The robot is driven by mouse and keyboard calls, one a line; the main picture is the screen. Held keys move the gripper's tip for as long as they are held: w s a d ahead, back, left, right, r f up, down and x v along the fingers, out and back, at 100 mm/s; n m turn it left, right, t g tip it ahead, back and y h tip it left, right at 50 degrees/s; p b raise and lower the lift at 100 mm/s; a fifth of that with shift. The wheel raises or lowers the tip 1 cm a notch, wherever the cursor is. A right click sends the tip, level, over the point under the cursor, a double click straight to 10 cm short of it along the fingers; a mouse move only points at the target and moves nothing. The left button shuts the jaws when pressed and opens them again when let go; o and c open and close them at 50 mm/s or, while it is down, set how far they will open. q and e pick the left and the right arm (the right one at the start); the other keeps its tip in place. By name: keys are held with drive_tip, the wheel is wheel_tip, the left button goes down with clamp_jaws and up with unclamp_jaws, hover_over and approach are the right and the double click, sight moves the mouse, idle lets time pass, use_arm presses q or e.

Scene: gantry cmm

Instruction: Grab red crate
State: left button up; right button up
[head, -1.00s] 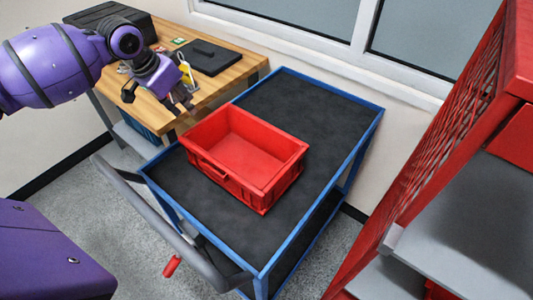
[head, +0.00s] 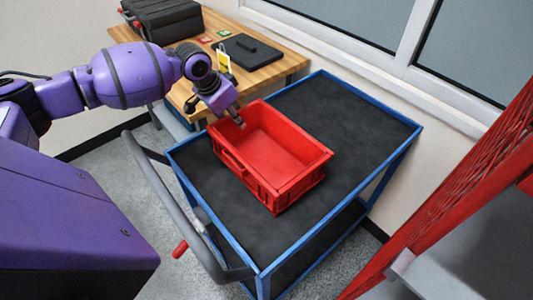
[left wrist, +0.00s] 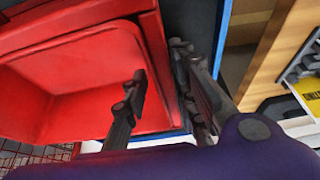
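The red crate (head: 268,152) is open-topped and empty, resting on the black top of the blue-framed cart (head: 345,105). My left gripper (head: 238,120) is at the crate's upper left end in the head view. In the left wrist view, my left gripper (left wrist: 160,90) is open, with its fingers apart. One finger shows over the inside of the crate (left wrist: 80,75), the other beyond its rim on the outer side. I cannot tell whether either finger touches the wall. My right gripper is not in view.
A wooden table (head: 270,72) behind the cart holds a black case (head: 165,20) and a flat black item (head: 248,50). The cart's grey handle (head: 165,195) is at the front left. A red mesh rack (head: 450,185) stands at the right. The cart top right of the crate is clear.

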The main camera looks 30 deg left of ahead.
use_arm(q)
drive_tip(key=x, duration=0.6)
drive_tip(key=shift+w+f, duration=0.1)
drive_tip(key=shift+c, duration=0.5)
clamp_jaws()
